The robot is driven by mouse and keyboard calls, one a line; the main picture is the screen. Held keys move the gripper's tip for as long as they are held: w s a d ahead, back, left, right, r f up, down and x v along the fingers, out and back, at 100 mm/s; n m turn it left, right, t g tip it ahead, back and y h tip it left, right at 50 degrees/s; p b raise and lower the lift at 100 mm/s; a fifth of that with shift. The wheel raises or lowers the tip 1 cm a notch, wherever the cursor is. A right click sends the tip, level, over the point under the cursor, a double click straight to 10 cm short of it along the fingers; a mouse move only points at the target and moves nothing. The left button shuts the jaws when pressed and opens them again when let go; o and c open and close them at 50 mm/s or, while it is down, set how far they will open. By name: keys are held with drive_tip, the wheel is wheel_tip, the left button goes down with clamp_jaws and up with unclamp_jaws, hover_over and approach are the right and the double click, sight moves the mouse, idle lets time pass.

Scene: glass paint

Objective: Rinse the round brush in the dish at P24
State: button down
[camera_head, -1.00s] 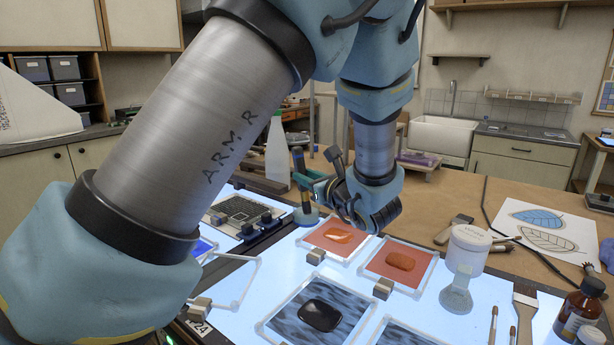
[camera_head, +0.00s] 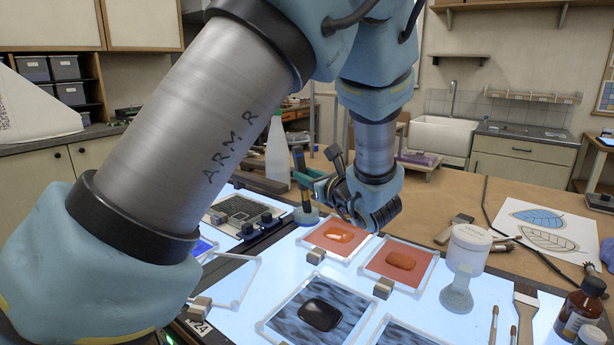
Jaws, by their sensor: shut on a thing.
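My gripper (camera_head: 318,182) is at mid-frame, over the far part of the lit table. Its teal fingers are at a dark upright tool (camera_head: 299,162) with a wider foot near the tabletop; they are shut on it. I cannot tell whether this tool is the round brush, or whether its foot touches the table. Two thin brushes (camera_head: 493,326) lie at the right of the lit table, beside a wide flat brush (camera_head: 524,306). A label ending in 24 (camera_head: 199,328) is on the near-left edge, partly hidden by my arm. I cannot make out a dish there.
Orange glass panes (camera_head: 370,262) and a blue-grey streaked pane (camera_head: 282,321) with a black rounded piece (camera_head: 320,314) lie on the lit table. A white-topped jar (camera_head: 467,250) and an amber bottle (camera_head: 580,309) stand right. My arm covers the left.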

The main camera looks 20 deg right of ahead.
sight(302, 159)
drive_tip(key=shift+w+d, duration=0.25)
drive_tip(key=shift+w, duration=0.25)
drive_tip(key=shift+s+a, duration=0.2)
drive_tip(key=shift+s, duration=0.1)
idle(0.7)
drive_tip(key=shift+w+a+r+p, duration=0.1)
drive_tip(key=shift+r+p, duration=0.45)
drive_tip(key=shift+r, duration=0.35)
drive_tip(key=shift+w+a+r+p, duration=0.1)
drive_tip(key=shift+r+p, duration=0.4)
drive_tip(key=shift+r, duration=0.4)
drive_tip(key=shift+s+r+p, duration=0.1)
drive_tip(key=shift+r+p, duration=1.45)
drive_tip(key=shift+r, duration=0.65)
